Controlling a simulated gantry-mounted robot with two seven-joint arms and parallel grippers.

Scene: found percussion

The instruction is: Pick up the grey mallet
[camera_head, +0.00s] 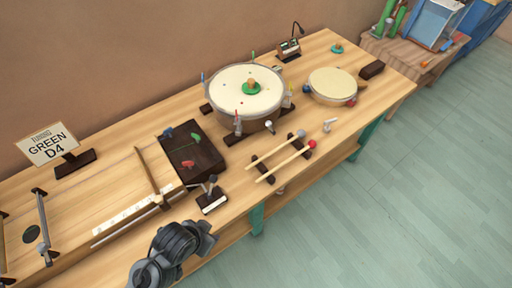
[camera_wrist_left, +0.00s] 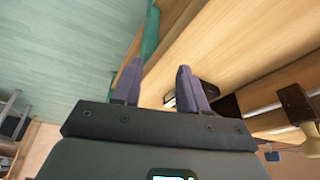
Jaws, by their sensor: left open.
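The grey mallet (camera_head: 274,151) has a pale wooden stick and a grey ball head at its upper right end. In the head view it lies across two dark rests (camera_head: 262,169) near the bench's front edge. A red-headed mallet (camera_head: 284,164) lies parallel beside it, nearer the edge. My left gripper (camera_wrist_left: 160,68) is open, with nothing between its fingers, in the wrist view. In the head view my dark left arm shows at the bottom, left of the mallets and well apart from them. The mallets cannot be made out in the wrist view. My right gripper is not in view.
A large drum (camera_head: 246,93) stands behind the mallets, with a smaller drum (camera_head: 333,86) to its right. A small labelled stand (camera_head: 212,200) and a dark block (camera_head: 192,152) lie left of the mallets. A white-headed piece (camera_head: 270,127) stands close behind them.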

